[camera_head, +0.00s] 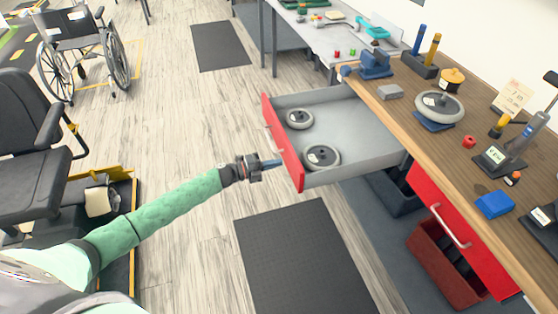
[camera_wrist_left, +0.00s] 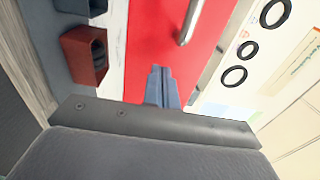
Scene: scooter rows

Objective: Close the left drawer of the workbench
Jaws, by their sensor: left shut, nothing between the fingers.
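The left drawer of the workbench stands pulled far out in the head view, with a red front (camera_head: 283,145) and a grey tray (camera_head: 365,130). Two grey wheels (camera_head: 322,157) lie in it. My left gripper (camera_head: 278,163) is shut and empty, its tips at the outer face of the red front, toward its near end. In the left wrist view, the shut fingers (camera_wrist_left: 161,75) point at the red front (camera_wrist_left: 150,35), below its silver handle (camera_wrist_left: 190,22). I cannot tell whether they touch it. My right gripper is not in view.
The wooden workbench top (camera_head: 440,140) holds a vise (camera_head: 376,64), a wheel (camera_head: 440,107) and small parts. The right red drawer (camera_head: 455,235) is shut. A dark floor mat (camera_head: 300,260) lies in front. A chair (camera_head: 30,145) and a wheelchair (camera_head: 80,50) stand at left.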

